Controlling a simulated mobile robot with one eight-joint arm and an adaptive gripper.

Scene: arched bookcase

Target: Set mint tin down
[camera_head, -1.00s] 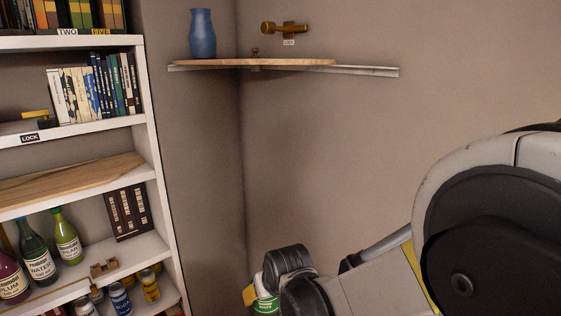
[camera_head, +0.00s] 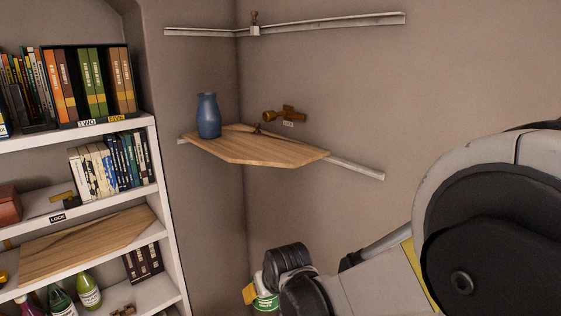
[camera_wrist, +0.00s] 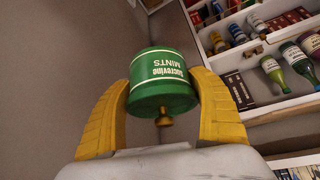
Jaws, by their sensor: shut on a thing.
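The mint tin is a green and white can with "MINTS" lettering. In the wrist view the mint tin (camera_wrist: 163,88) sits between the two yellow fingers of my gripper (camera_wrist: 165,100), which is shut on it. A small brass knob shows at its near end. In the head view the mint tin (camera_head: 264,303) shows at the bottom edge, partly hidden by my gripper (camera_head: 257,296) and wrist. It is held in the air, below the corner shelf and right of the bookcase.
A wooden corner shelf (camera_head: 265,148) carries a blue vase (camera_head: 208,116). A brass fitting (camera_head: 285,114) is on the wall, and a metal rail (camera_head: 330,22) runs above. The white bookcase (camera_head: 165,200) at left holds books, bottles and a loose wooden board (camera_head: 85,246).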

